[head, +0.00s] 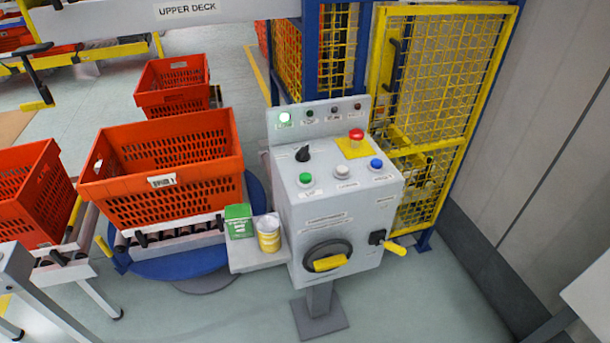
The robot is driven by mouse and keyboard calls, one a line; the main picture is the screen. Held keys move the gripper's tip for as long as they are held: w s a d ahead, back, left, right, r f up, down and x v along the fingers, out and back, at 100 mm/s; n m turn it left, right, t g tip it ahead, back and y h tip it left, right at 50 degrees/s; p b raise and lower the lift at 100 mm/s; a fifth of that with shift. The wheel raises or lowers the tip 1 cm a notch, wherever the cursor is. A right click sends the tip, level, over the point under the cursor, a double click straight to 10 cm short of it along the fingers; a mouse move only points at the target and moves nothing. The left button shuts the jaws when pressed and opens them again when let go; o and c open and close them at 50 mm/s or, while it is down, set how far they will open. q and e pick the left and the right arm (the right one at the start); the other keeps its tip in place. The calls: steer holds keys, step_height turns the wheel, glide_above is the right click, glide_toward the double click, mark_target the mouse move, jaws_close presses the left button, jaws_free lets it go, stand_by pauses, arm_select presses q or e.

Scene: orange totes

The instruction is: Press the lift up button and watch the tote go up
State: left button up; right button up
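A grey control box (335,215) stands on a post at the centre. Its sloped top has a green button (305,178), a white button (342,171) and a blue button (376,164) in a row. The labels below them are too small to read, so I cannot tell which one is lift up. An orange tote (205,185) with a white label sits upright on rollers over a blue round base (190,262), left of the box. It looks empty. Neither of my grippers is in view, and nothing touches the buttons.
A red mushroom button (356,135) and black selector knob (302,154) sit behind the buttons. A side shelf (250,263) holds a green box (238,221) and yellow can (268,234). A yellow mesh cage (440,80) stands behind. Floor in front is clear.

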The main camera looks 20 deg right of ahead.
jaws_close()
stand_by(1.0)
